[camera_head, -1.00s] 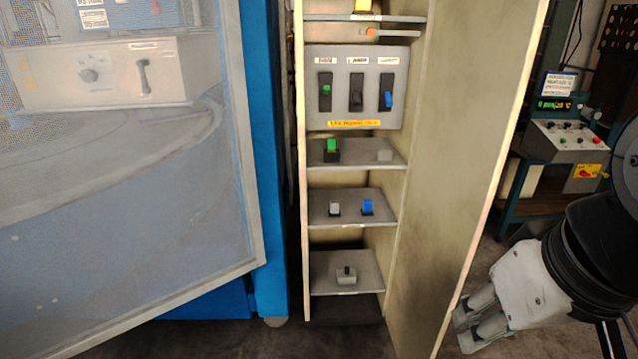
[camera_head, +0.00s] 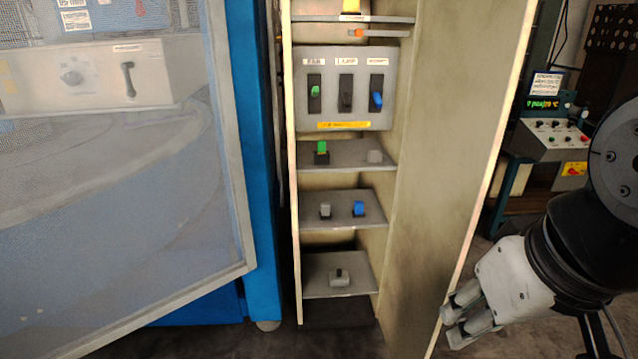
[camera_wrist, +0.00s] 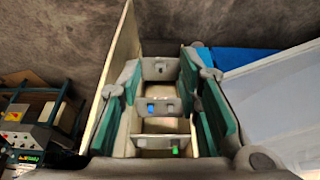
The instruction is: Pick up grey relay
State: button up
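A small grey-topped relay (camera_head: 325,211) stands upright on a shelf in the tall cream cabinet, just left of a blue one (camera_head: 359,208). A green-topped relay (camera_head: 321,150) with a black base stands one shelf higher. My gripper (camera_head: 462,318) is at the lower right of the head view, outside the cabinet and well apart from the relays. In the wrist view its green-padded fingers (camera_wrist: 160,85) are spread with nothing held. The blue relay (camera_wrist: 151,108) and green relay (camera_wrist: 175,150) show between them; the grey relay is hard to make out there.
A pale block (camera_head: 374,156) and a grey block with a dark top (camera_head: 339,278) sit on other shelves. A switch panel (camera_head: 345,88) is above. A framed mesh door (camera_head: 120,180) is left.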

aim_at(325, 213)
jog(key=i+j, duration=1.5)
jog(key=j, duration=0.25)
jog(key=l+z, duration=0.05)
